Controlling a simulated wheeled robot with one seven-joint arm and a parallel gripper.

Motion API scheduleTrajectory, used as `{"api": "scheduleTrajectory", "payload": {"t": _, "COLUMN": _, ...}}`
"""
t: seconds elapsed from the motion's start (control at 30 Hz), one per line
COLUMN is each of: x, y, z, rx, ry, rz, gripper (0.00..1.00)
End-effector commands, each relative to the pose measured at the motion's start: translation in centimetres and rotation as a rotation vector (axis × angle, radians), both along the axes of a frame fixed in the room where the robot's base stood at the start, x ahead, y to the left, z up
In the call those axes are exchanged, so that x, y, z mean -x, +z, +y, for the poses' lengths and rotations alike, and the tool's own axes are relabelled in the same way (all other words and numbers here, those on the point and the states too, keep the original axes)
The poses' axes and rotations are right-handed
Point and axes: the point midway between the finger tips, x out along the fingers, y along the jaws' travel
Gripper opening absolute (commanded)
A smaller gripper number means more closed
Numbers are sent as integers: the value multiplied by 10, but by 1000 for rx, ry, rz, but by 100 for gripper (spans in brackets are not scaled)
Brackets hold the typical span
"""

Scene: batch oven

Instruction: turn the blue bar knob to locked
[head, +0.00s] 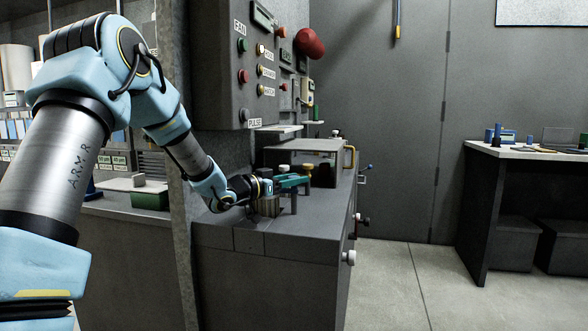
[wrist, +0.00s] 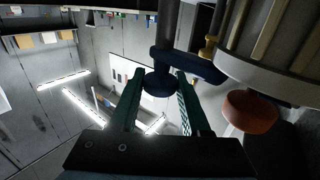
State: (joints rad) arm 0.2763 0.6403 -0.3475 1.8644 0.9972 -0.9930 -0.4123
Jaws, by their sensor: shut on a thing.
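The dark blue bar knob (wrist: 190,66) shows in the wrist view. It is a bar with a rounded end, on a dark post (wrist: 168,28). My gripper (wrist: 160,76) has two green fingers, with the rounded end of the bar between their tips; they are shut on it. In the head view my gripper (head: 292,181) is low over the front of the grey bench top, above a thin upright post. The bar is hard to make out there behind the fingers. I cannot read any locked mark.
A yellow knob (wrist: 207,46) and an orange-red knob (wrist: 250,111) are close by in the wrist view. A grey control panel (head: 222,90) with buttons and a red mushroom knob (head: 309,43) rises behind. A side table (head: 520,153) stands at right; the floor (head: 405,285) between is clear.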

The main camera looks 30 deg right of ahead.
Motion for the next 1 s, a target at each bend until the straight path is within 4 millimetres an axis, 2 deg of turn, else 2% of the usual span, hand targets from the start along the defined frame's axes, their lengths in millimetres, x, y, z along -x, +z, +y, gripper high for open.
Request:
{"api": "scheduleTrajectory", "payload": {"t": 0.03, "x": -3, "y": 5, "z": 1, "rx": 0, "ry": -26, "rz": 1, "gripper": 0}}
{"api": "scheduleTrajectory", "payload": {"t": 0.4, "x": -1, "y": 3, "z": 0, "rx": 3, "ry": -170, "rz": -3, "gripper": 0}}
{"api": "scheduleTrajectory", "payload": {"t": 0.9, "x": 0, "y": 2, "z": -1, "rx": 5, "ry": -189, "rz": -6, "gripper": 0}}
{"api": "scheduleTrajectory", "payload": {"t": 0.93, "x": 0, "y": 2, "z": -1, "rx": 5, "ry": -189, "rz": -6, "gripper": 48}}
{"api": "scheduleTrajectory", "payload": {"t": 1.0, "x": 0, "y": 2, "z": -1, "rx": 5, "ry": -189, "rz": -6, "gripper": 56}}
